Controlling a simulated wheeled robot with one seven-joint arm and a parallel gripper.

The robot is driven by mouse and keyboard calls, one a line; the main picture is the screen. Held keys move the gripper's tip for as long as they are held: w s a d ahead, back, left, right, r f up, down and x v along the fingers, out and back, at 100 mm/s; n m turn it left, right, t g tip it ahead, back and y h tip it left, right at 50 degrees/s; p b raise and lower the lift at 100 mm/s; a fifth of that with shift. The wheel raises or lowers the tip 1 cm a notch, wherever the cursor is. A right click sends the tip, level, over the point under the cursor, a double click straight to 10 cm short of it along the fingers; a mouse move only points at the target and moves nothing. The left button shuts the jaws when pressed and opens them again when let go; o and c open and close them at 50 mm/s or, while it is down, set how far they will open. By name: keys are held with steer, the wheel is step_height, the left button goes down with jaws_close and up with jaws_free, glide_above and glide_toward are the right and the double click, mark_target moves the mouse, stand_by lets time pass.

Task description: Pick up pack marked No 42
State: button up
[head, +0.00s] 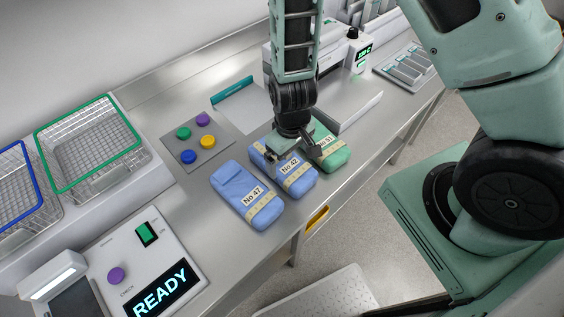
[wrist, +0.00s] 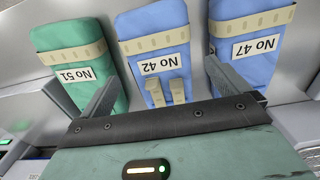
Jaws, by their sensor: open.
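The pack marked No 42 (head: 299,179) is blue with a pale band and a white label. It lies on the metal bench between two other packs and is partly hidden by my gripper. In the wrist view the No 42 pack (wrist: 150,28) is in the middle, label upside down. My gripper (head: 294,150) is over this pack, pointing down. In the wrist view my open gripper (wrist: 160,85) has one finger on each side of the pack, near the gaps beside it. I cannot tell whether the fingers touch it.
A blue No 47 pack (head: 238,187) lies left of No 42, and a green No 51 pack (head: 334,158) lies right. A button panel (head: 197,140), wire baskets (head: 95,150) and a READY console (head: 130,255) are to the left. A white machine (head: 310,70) stands behind.

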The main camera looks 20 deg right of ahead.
mark_target(290, 166)
steer(key=shift+s+f+p, duration=0.1)
steer(key=shift+f+p, duration=1)
steer(key=shift+f, duration=1.65)
steer(key=c, duration=1.2)
